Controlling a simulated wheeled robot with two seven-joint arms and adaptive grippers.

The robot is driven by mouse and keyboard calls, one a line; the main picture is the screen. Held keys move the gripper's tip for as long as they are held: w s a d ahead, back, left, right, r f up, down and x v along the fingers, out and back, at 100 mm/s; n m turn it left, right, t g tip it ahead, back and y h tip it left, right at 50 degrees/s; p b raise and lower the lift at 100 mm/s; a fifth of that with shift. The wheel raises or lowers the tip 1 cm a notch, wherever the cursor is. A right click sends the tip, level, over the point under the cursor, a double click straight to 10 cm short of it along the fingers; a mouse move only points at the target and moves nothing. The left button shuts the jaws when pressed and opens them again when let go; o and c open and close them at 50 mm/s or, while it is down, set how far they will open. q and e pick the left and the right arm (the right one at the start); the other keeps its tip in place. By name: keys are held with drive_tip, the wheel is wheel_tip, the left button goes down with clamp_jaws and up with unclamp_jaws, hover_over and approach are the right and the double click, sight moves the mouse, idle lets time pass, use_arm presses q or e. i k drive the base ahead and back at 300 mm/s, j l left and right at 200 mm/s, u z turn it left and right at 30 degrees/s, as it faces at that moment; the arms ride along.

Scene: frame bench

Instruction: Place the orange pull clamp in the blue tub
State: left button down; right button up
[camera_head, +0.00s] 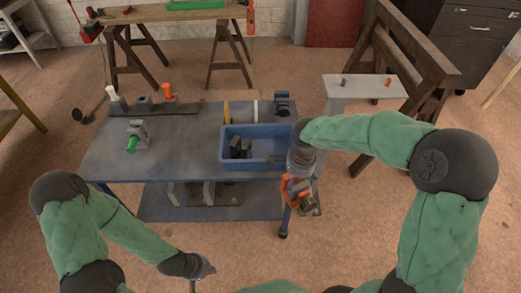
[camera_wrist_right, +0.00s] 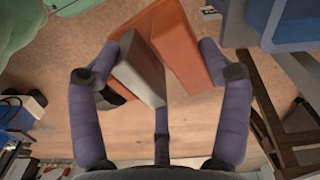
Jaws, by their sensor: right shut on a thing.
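My right gripper (camera_head: 298,178) is shut on the orange pull clamp (camera_head: 294,190), which hangs off the front right corner of the bench, beside and in front of the blue tub (camera_head: 245,165). In the right wrist view the clamp's orange and grey body (camera_wrist_right: 180,42) sits between the two fingers (camera_wrist_right: 160,85). The tub stands on the bench's right part with dark blocks (camera_head: 240,149) inside at its left; its right part looks bare. My left gripper (camera_head: 203,275) is low in front of the bench, away from everything; its finger opening is unclear.
A green-tipped clamp (camera_head: 136,137) and a rail with an orange-topped piece (camera_head: 167,93) are on the bench's left. A dark block (camera_head: 283,103) stands behind the tub. A small grey table (camera_head: 360,88) and a wooden trestle (camera_head: 395,60) are to the right.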

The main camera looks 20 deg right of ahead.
sight(276, 153)
drive_tip(key=i, duration=0.85)
